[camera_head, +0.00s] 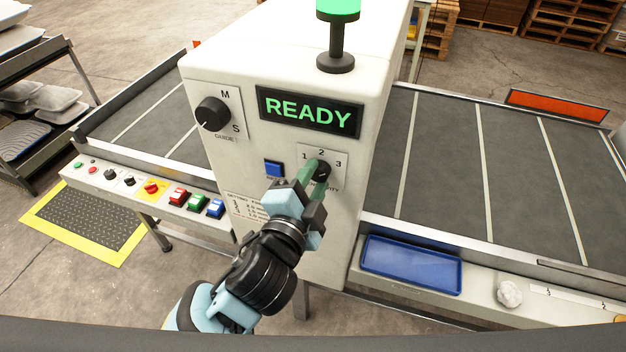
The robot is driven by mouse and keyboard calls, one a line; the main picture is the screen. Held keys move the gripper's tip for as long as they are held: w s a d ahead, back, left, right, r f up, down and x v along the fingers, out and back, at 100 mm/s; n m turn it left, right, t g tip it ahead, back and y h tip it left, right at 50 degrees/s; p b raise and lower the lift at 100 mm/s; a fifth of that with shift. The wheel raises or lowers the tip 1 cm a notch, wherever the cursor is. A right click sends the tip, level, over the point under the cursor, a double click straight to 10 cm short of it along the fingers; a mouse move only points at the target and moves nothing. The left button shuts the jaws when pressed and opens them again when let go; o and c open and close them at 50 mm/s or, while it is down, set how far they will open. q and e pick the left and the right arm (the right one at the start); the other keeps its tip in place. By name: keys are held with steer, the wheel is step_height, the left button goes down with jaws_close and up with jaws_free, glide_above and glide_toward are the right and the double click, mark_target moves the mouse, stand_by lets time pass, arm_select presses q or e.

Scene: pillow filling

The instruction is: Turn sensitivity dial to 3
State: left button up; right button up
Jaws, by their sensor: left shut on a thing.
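I cannot clearly tell which number the dial points to. My right gripper is not in view.
A larger black guide dial (212,113) marked M and S sits upper left. A blue button (274,169) is just left of my fingers. The display (309,112) reads READY. A blue tray (411,265) and a crumpled white lump (509,293) lie at right.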

arm_select(q)
steer(key=shift+m, duration=0.6)
steer(key=shift+r, duration=0.1)
steer(key=o, duration=1)
steer(key=shift+b+v, duration=0.3)
steer(key=shift+v, duration=3.6)
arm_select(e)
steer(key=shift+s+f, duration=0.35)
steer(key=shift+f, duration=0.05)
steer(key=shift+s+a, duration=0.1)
